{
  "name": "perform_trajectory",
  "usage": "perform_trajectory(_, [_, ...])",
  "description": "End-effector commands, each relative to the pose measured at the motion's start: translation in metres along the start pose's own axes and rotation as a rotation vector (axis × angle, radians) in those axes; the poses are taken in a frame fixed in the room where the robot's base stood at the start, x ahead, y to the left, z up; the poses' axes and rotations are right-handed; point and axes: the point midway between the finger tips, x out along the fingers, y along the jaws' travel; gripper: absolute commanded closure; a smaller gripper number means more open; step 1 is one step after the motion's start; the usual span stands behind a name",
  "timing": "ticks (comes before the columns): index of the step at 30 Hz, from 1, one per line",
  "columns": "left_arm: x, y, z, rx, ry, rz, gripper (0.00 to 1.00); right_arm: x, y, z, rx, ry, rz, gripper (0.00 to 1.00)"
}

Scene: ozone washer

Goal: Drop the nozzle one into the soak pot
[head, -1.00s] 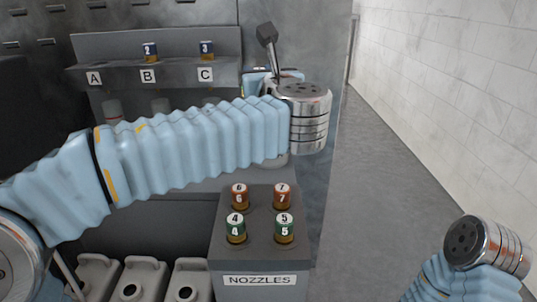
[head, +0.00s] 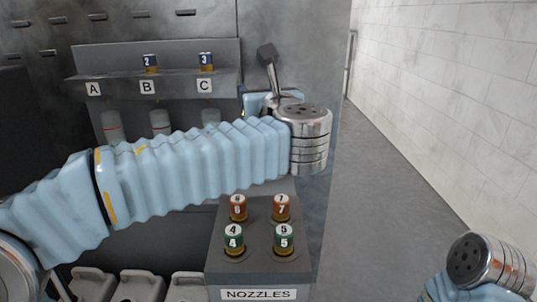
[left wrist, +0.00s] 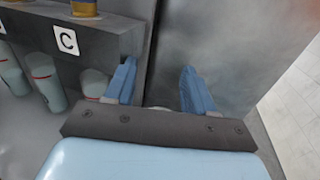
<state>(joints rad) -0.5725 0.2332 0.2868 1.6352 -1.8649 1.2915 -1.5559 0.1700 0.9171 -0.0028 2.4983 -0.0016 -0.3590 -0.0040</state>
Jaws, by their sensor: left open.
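No nozzle marked 1 shows in either view. The shelf spot above label A (head: 94,89) is empty. I cannot make out a soak pot; my left arm hides part of the counter. My left gripper (left wrist: 160,92) is open beside the right end of the shelf, with no nozzle visible between its blue fingers. In the head view the wrist covers most of it, and only some blue (head: 256,103) shows behind. A small pale thing (left wrist: 156,109) at the palm is unclear. My right arm's end is at the lower right; its gripper is out of frame.
The shelf (head: 190,84) holds nozzle 2 (head: 150,64) above B and nozzle 3 (head: 206,62) above C. Pale cylinders (head: 160,121) stand below. The nozzles stand (head: 257,270) holds nozzles 4, 5, 6 and 7. Grey containers (head: 140,285) are at lower left. Floor at right is clear.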

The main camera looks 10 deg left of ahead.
Motion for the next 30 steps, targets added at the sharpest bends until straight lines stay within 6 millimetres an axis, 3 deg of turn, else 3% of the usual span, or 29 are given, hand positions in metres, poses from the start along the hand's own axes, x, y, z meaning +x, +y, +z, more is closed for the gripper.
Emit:
perform_trajectory(5, [-0.028, 0.001, 0.001, -0.001, -0.003, 0.000, 0.40, 0.001, 0.000, 0.000, 0.000, 0.000, 0.000, 1.00])
perform_trajectory(12, [-0.088, -0.001, 0.001, 0.000, -0.002, -0.005, 0.40, -0.001, 0.000, 0.000, 0.000, 0.000, 0.000, 1.00])
perform_trajectory(18, [-0.123, -0.002, 0.000, 0.001, -0.001, -0.005, 0.40, -0.002, -0.001, 0.000, 0.000, 0.000, 0.000, 1.00])
perform_trajectory(30, [-0.136, -0.001, 0.000, 0.001, -0.001, -0.003, 0.40, -0.003, -0.001, 0.000, 0.000, 0.001, 0.001, 1.00])
